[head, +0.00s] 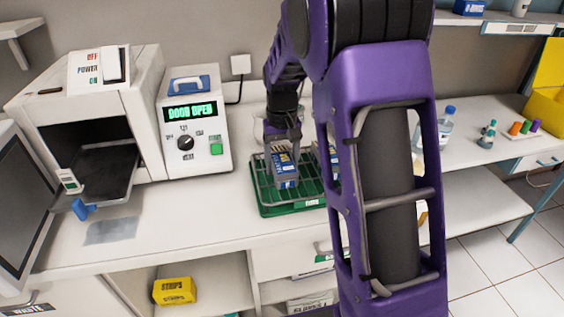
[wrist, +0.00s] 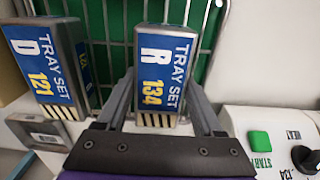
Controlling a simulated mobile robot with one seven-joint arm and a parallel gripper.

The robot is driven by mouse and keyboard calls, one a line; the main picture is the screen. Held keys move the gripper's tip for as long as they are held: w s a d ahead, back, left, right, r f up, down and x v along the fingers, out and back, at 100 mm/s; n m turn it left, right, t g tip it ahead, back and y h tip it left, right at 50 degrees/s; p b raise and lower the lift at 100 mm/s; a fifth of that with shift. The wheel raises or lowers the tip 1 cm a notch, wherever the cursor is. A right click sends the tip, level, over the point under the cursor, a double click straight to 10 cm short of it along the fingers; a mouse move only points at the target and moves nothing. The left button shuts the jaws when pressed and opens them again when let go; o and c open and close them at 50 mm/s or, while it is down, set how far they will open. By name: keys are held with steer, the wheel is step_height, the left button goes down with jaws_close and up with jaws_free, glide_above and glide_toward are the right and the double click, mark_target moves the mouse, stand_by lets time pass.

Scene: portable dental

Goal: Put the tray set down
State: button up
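The tray set R 134 (wrist: 160,75), a grey box with a blue label, is between the two fingers of my gripper (wrist: 161,90). The fingertips lie close against its sides. In the head view, this tray set (head: 286,172) is upright at the green wire rack (head: 262,203) on the counter, with my gripper (head: 281,138) above it. I cannot tell whether its base rests on the rack. A second tray set, D 121 (wrist: 45,65), stands beside it, apart from my fingers. In the head view it is mostly hidden behind my arm.
Left of the rack stands a control box (head: 196,120) reading "DOOR OPEN", beside a sterilizer (head: 100,95) with its dark tray out. A bottle (head: 446,124) and small coloured items stand on the right counter. Counter space in front of the control box is clear.

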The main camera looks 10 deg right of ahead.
mark_target(282, 159)
steer(key=o, duration=0.4)
step_height(282, 159, up, 12)
steer(key=p, duration=0.2)
steer(key=shift+r, duration=0.15)
stand_by(0.3)
